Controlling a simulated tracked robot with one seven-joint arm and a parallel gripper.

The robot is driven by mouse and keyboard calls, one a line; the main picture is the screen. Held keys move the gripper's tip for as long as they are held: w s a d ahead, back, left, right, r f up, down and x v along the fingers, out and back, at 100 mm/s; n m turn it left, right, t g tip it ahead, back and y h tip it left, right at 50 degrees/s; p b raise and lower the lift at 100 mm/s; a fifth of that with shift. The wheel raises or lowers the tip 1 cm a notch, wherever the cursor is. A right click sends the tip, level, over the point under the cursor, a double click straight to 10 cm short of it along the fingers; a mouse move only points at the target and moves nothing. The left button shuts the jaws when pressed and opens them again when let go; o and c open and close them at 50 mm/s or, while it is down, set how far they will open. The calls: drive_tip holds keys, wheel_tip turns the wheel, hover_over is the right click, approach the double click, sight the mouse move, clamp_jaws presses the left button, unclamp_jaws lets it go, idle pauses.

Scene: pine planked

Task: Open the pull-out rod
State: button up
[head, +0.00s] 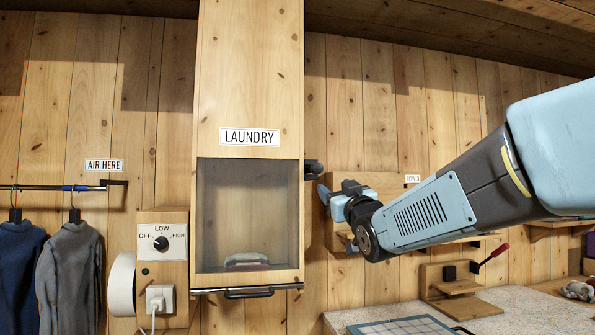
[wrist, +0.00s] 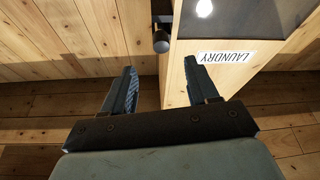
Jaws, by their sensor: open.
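A short black rod with a round knob end (head: 314,168) sticks out from the right side of the tall wooden laundry cabinet (head: 207,110). I take this to be the pull-out rod. In the wrist view the black rod end (wrist: 161,40) lies beyond my fingertips, in line with the gap between them, against the cabinet side. My gripper (head: 334,192) is just right of and below the rod in the head view. In the wrist view my gripper (wrist: 160,68) is open with nothing between its fingers, and apart from the rod.
The laundry cabinet's wall (wrist: 185,50) stands close to one finger in the wrist view. A wooden panel (head: 385,183) is behind my gripper. Left are a clothes rail (head: 40,188), hung clothes and a dial box (head: 162,243). A lever fixture (head: 452,288) stands lower right.

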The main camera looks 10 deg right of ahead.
sight(319, 171)
drive_tip(key=x, duration=0.9)
drive_tip(key=r+x, duration=0.1)
drive_tip(key=x, duration=0.4)
drive_tip(key=shift+s, duration=0.15)
drive_tip(key=shift+c, duration=0.4)
drive_tip(key=shift+f, duration=0.1)
clamp_jaws()
